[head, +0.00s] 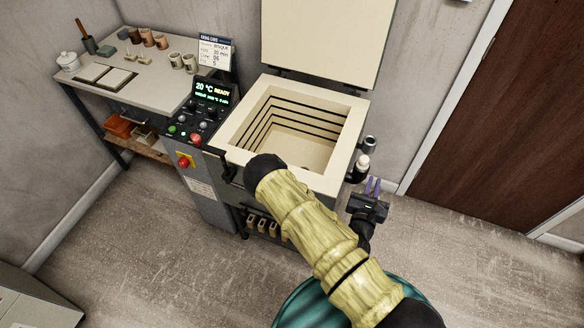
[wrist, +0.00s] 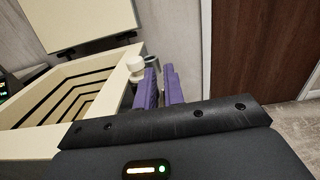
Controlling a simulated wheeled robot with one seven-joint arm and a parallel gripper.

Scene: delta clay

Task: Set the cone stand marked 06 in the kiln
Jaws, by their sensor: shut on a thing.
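The kiln (head: 232,135) is open, its lid (head: 320,40) raised and its square chamber empty where I can see into it. It also shows at the left of the wrist view (wrist: 128,75). My gripper (head: 373,186) is outside the kiln, to the right of its front corner. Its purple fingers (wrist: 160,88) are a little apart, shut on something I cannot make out. No cone stand can be seen clearly between them. Small pale pieces (head: 138,58) on the side table may be cone stands; no mark is readable on them.
A white-topped bottle-like thing (head: 362,163) and a grey cylinder (head: 370,143) are at the kiln's right side, close to my fingers. The control panel (head: 205,110) is at its left. The side table (head: 160,90) holds cups and pots. A brown door (head: 490,110) is at right.

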